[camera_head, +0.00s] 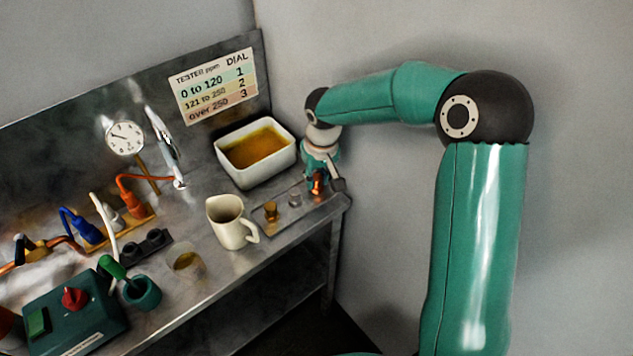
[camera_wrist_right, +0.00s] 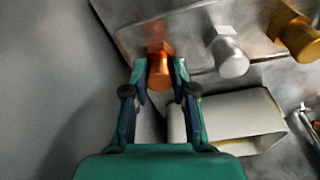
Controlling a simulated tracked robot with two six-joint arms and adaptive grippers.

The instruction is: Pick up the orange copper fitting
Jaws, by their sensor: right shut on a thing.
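The orange copper fitting (camera_head: 317,183) stands at the right end of a small metal tray (camera_head: 330,203) at the bench's right corner. In the right wrist view the copper fitting (camera_wrist_right: 160,72) is between the fingertips of my right gripper (camera_wrist_right: 160,80), which is shut on it. The gripper also shows in the head view (camera_head: 318,178), reaching down over the fitting. Whether the fitting is clear of the tray I cannot tell. A silver fitting (camera_head: 295,198) and a brass fitting (camera_head: 270,211) are on the same tray. My left gripper is not in view.
A white basin (camera_head: 228,173) of amber liquid stands behind the tray, close to my right gripper. A cream jug (camera_head: 230,222) stands left of the tray. A green control box (camera_head: 75,318), hoses and a dial gauge (camera_head: 125,138) are farther left.

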